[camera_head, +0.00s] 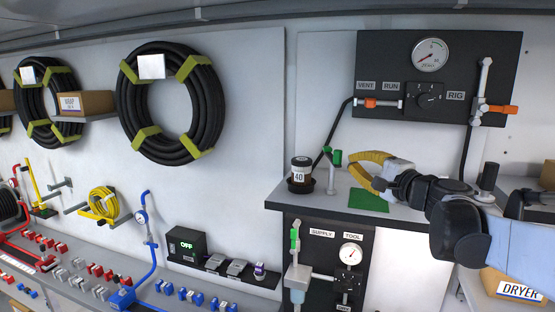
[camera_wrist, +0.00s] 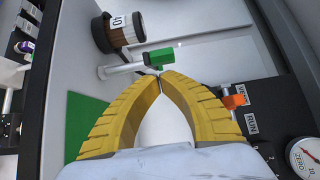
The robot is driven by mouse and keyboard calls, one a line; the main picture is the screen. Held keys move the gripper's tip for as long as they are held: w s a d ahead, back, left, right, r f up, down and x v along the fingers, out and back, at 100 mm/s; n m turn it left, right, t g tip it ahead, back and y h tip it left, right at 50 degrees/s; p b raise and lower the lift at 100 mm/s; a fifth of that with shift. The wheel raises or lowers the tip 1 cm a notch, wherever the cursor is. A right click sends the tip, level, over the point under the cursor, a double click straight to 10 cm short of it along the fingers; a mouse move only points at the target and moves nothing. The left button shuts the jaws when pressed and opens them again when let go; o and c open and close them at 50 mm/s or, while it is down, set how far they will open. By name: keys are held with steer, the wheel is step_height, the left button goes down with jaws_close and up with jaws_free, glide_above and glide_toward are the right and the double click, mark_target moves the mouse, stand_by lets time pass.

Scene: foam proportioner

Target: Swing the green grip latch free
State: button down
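A green grip (camera_head: 332,157) sits on a pale grey lever at the bench's back edge, beside the dark jar. In the wrist view the green grip (camera_wrist: 159,57) lies just beyond the fingertips, at the end of a grey rod (camera_wrist: 122,69). My gripper (camera_head: 349,158) has yellow ribbed fingers and is just right of the first grip. In the wrist view my gripper (camera_wrist: 161,77) has its fingertips together with nothing seen between them. Whether they touch the grip is unclear.
The jar marked 40 (camera_head: 301,171) stands left of the grip. A green mat (camera_head: 368,200) lies on the bench below my gripper. The gauge panel (camera_head: 385,60), with its hoses and orange-handled valve (camera_head: 497,109), is on the wall above. A dryer box (camera_head: 518,286) is at lower right.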

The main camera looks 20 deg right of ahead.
steer(key=shift+w+a, duration=0.25)
steer(key=shift+a, duration=0.2)
steer(key=shift+w+a, duration=0.15)
steer(key=shift+a, duration=0.6)
